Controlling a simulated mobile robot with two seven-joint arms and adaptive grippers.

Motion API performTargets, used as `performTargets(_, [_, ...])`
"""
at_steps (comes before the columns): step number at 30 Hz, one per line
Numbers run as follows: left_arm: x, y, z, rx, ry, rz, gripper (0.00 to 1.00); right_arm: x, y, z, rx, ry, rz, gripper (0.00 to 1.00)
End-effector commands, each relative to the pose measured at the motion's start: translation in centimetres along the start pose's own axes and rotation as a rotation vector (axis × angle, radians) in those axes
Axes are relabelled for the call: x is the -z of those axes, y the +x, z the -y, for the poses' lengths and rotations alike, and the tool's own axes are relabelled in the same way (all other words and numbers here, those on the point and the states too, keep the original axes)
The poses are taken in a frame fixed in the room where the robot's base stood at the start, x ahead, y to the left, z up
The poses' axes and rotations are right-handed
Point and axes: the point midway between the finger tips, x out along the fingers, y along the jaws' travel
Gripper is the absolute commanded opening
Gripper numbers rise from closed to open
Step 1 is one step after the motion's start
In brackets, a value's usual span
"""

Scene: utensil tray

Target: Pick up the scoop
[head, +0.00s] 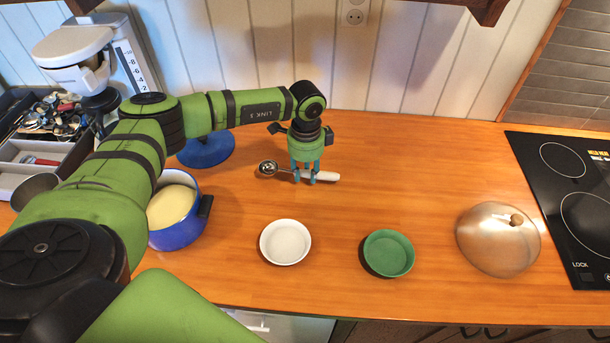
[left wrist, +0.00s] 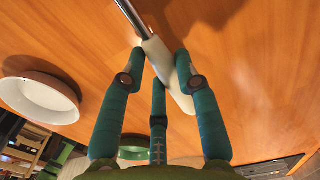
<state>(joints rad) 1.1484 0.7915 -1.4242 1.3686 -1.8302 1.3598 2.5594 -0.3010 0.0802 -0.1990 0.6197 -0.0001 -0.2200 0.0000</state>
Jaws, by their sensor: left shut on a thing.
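The scoop has a round metal bowl (head: 267,168) and a white handle (head: 327,176), and it lies across the middle of the counter in the head view. My left gripper (head: 306,177) points down over the scoop, shut on it near where the handle begins. In the left wrist view the gripper's teal fingers (left wrist: 158,75) stand on both sides of the white handle (left wrist: 168,68); the metal shaft runs out of the top of the picture and the bowl is out of that view. Whether the scoop touches the counter is hard to tell. My right gripper is not in view.
A white dish (head: 285,242), a green dish (head: 387,254) and a metal lid (head: 498,239) stand in front. A blue pot (head: 178,236) with pale contents is left, near a utensil tray (head: 22,180). A black cooktop (head: 570,200) is right. The counter right of the scoop is clear.

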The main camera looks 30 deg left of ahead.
Motion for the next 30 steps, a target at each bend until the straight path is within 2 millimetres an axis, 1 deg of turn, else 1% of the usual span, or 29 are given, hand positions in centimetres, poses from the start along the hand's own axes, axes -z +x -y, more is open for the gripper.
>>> performTargets(1, [0.1, -0.6, 0.1, 0.005, 0.001, -0.004, 0.00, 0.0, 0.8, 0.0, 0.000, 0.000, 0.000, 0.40])
performTargets(4, [0.2, -2.4, -0.1, 0.005, 0.003, -0.004, 0.00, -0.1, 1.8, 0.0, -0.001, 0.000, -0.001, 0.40])
performTargets(8, [1.3, -3.7, -2.4, 0.003, 0.008, -0.003, 0.00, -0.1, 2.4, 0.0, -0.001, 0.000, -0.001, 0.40])
performTargets(12, [2.7, -5.3, -5.0, 0.003, 0.008, -0.005, 0.00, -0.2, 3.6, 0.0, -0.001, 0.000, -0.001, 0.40])
performTargets(18, [4.3, -7.5, -8.2, 0.003, 0.006, -0.002, 0.00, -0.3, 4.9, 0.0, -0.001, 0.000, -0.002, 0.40])
performTargets(19, [4.4, -7.8, -8.6, 0.005, 0.006, -0.002, 0.00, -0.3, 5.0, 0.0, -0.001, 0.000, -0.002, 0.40])
performTargets(21, [4.8, -8.4, -9.3, -0.001, 0.005, -0.002, 0.00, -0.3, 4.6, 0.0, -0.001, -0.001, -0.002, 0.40])
performTargets(24, [5.1, -8.9, -9.9, -0.001, 0.003, -0.001, 0.00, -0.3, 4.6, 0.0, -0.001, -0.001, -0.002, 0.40])
performTargets(30, [5.3, -9.3, -10.4, 0.000, 0.002, -0.001, 0.00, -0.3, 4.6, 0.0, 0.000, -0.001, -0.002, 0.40])
